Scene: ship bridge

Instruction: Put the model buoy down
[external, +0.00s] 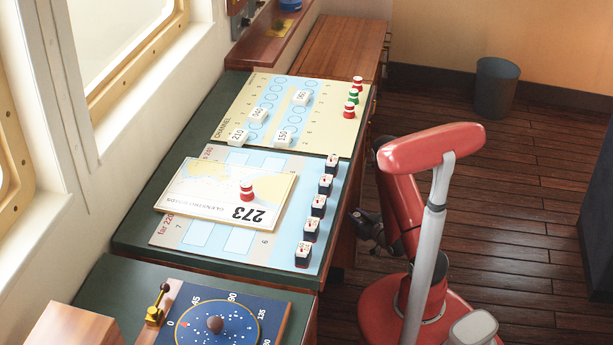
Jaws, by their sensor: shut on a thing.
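A red and white model buoy (247,190) stands upright on the chart board marked 273 (187,200), with no gripper near it. Two more red and white buoys (349,110) and a green and white one (353,97) stand in a row at the right edge of the cream channel board (237,111). My gripper (363,228), dark and small, is low beside the console's right side, below its top. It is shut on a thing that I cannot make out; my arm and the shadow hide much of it.
Several dark model boats (318,206) line the right edge of the blue board (285,258). White numbered blocks (258,115) stand on the channel board. A dial panel (215,325) is in front.

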